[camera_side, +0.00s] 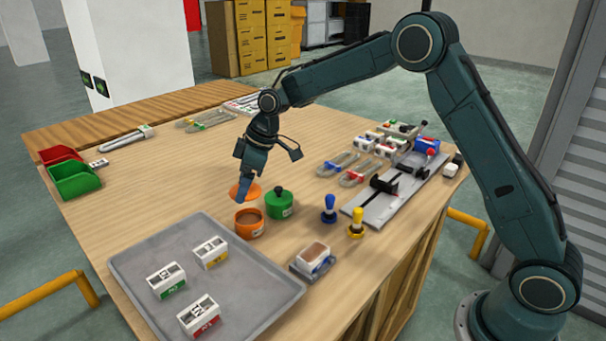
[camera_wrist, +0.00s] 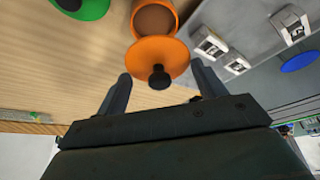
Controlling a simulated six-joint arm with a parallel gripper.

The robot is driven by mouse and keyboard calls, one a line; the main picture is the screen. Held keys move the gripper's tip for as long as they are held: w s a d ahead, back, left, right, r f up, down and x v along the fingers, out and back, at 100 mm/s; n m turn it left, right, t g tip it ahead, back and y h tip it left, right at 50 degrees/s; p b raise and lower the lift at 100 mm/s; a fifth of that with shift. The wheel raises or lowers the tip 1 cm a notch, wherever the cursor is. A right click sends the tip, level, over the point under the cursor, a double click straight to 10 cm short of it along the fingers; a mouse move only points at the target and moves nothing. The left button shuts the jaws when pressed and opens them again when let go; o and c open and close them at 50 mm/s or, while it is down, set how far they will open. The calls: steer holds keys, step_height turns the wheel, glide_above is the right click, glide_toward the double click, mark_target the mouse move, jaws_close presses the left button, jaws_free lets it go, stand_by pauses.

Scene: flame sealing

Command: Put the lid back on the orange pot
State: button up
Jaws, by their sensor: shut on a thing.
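The orange pot (camera_side: 249,224) stands open on the table with brown contents, and it also shows at the top of the wrist view (camera_wrist: 137,10). The orange lid (camera_side: 236,190) is at my gripper (camera_side: 245,192), above and slightly behind the pot in the side view. In the wrist view the lid (camera_wrist: 150,57), with its black knob, sits between the two fingers of my gripper (camera_wrist: 162,82) and overlaps the near side of the pot. My gripper is shut on the lid. The exact finger contact and the lid's height above the pot are hard to tell.
A green lidded pot (camera_side: 279,205) stands right beside the orange pot. A grey tray (camera_side: 255,292) with several labelled blocks lies at front left. Blue (camera_side: 329,210) and yellow (camera_side: 356,224) handled tools stand to the right.

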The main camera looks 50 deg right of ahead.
steer(key=shift+f, duration=3.05)
steer(key=shift+f, duration=0.2)
stand_by(0.4)
steer(key=o, duration=1.1)
steer(key=shift+o, duration=0.2)
steer(key=shift+r, duration=0.1)
steer(key=shift+r, duration=3.45)
